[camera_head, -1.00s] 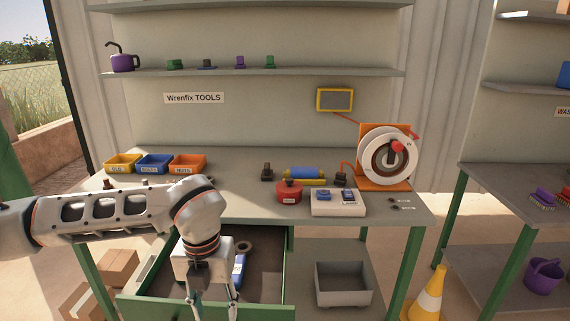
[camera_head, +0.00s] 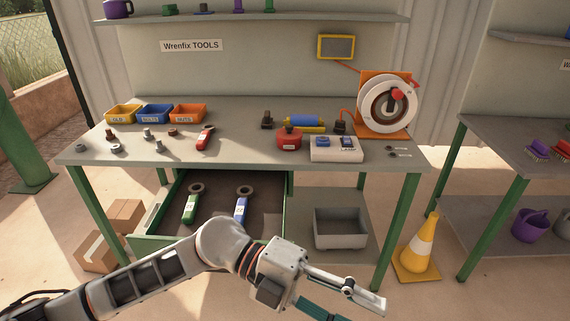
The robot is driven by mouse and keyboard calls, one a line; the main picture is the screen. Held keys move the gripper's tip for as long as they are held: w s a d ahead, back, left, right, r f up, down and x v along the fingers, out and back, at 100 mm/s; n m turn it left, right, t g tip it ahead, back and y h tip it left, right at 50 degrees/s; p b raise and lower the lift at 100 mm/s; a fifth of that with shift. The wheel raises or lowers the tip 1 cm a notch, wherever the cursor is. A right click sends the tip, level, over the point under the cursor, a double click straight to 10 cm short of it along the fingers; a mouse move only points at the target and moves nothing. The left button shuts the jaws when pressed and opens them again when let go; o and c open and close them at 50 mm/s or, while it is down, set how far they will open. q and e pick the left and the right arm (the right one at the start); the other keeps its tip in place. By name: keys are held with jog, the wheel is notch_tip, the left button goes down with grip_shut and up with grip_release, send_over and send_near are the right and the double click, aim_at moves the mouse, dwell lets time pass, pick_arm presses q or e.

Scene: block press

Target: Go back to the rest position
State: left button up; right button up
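My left gripper (camera_head: 342,305) is in front of the workbench, low in the view and to the right of the open drawer. Its two fingers are spread apart with nothing between them. My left arm comes in from the lower left. My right gripper does not show. The workbench (camera_head: 230,152) stands ahead, with its green drawer (camera_head: 155,243) pulled open. A green-handled tool (camera_head: 191,205) and a blue-handled tool (camera_head: 241,207) lie in the drawer.
Bins, bolts, a red-handled tool (camera_head: 205,138), a red round container (camera_head: 289,138) and a cable reel (camera_head: 388,104) are on the bench. A grey bin (camera_head: 341,228) sits on the lower shelf. A traffic cone (camera_head: 420,245) and a second table (camera_head: 525,145) stand to the right.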

pick_arm(q)
jog(key=w+a+r+n+t+h, duration=0.2)
jog(key=w+r+n+t+h, duration=0.3)
jog(key=w+n+t+h, duration=0.4)
jog(key=w+a+f+n+t+y, duration=0.8)
jog(key=a+f+n+t+y, duration=0.35)
jog(key=n+t, duration=0.4)
jog(key=s+a+f+n+g+y, duration=0.1)
jog(key=s+a+f+n+y, duration=0.15)
jog(key=a+f, duration=0.35)
jog(key=s+a+f+n+g+y, duration=0.1)
jog(key=a+f+n+g+y, duration=0.2)
jog(key=f, duration=0.6)
jog(key=s+a+f+n+g+y, duration=0.1)
jog(key=s+a+f+n+y, duration=0.1)
jog(key=s+a+f, duration=0.2)
jog(key=s+a+f+n+g+y, duration=0.1)
jog(key=s+a+f+g+y, duration=0.1)
jog(key=s+a+f, duration=0.2)
jog(key=s+f, duration=0.3)
jog(key=f, duration=0.2)
jog(key=shift+a+f+n, duration=0.4)
